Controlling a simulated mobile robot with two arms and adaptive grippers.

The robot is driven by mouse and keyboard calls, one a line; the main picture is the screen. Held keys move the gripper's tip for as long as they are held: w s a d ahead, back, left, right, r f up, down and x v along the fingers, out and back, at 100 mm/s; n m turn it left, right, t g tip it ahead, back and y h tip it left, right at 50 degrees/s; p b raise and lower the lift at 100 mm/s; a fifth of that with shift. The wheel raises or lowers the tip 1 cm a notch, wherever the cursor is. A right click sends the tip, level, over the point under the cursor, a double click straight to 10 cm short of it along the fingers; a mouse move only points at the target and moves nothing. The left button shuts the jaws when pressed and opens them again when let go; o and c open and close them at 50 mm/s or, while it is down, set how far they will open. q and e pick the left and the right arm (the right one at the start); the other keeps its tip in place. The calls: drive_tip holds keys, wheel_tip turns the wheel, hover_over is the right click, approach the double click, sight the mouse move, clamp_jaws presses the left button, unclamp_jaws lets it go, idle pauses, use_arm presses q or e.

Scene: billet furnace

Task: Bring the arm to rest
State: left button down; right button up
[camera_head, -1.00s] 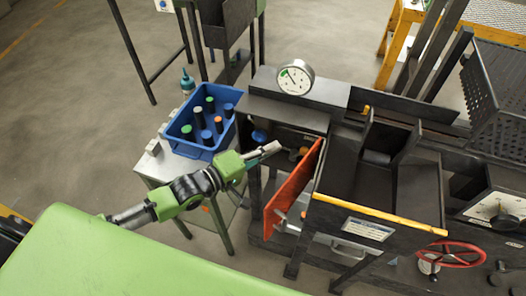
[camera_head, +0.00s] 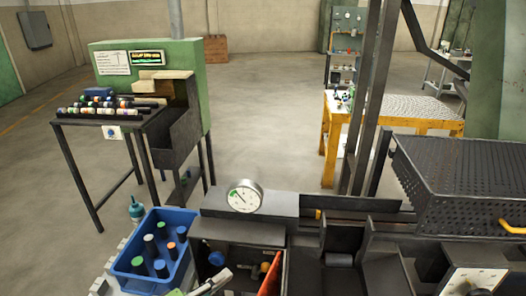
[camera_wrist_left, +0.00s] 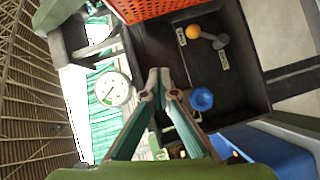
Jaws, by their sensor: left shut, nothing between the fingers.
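My left gripper (camera_head: 216,283) shows only in part at the bottom edge of the head view, just right of the blue crate. In the left wrist view its two fingers (camera_wrist_left: 160,84) meet at the tips, shut and empty. Beyond the fingertips is a dark open compartment (camera_wrist_left: 245,85) with a blue knob (camera_wrist_left: 201,99) and an orange-tipped lever (camera_wrist_left: 194,32). The blue knob also shows in the head view (camera_head: 216,258), close above the gripper. The rest of the left arm is below the head view. My right gripper is in neither view.
A blue crate (camera_head: 119,268) with several capped cylinders stands left of the gripper. A round gauge (camera_head: 244,196) sits on the dark machine. An orange-red door (camera_head: 271,279) is just right of the gripper. A green rack station (camera_head: 188,62) stands behind left; open floor lies beyond.

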use_arm(q)
drive_tip(key=s+d+f+m+g+y, duration=0.2)
drive_tip(key=s+f+m+g+y, duration=0.2)
drive_tip(key=s+f+m+y, duration=0.25)
drive_tip(key=s+a+f+m+g+y, duration=0.1)
drive_tip(key=s+a+f+m+g, duration=0.2)
drive_tip(key=s, duration=0.5)
drive_tip(key=s+a+m+g+y, duration=0.1)
drive_tip(key=s+a+g+y, duration=0.15)
drive_tip(key=s+a, duration=0.4)
drive_tip(key=s+d+f+g+b, duration=0.1)
drive_tip(key=s+f+g+b, duration=0.15)
drive_tip(key=f, duration=2.55)
drive_tip(key=s+a+f+b, duration=0.2)
drive_tip(key=s+f, duration=1.6)
drive_tip(key=f, duration=0.1)
drive_tip(key=shift+s+a+f+m+g, duration=0.2)
drive_tip(key=shift+a+f+m+g, duration=0.1)
drive_tip(key=shift+a+f+m, duration=0.05)
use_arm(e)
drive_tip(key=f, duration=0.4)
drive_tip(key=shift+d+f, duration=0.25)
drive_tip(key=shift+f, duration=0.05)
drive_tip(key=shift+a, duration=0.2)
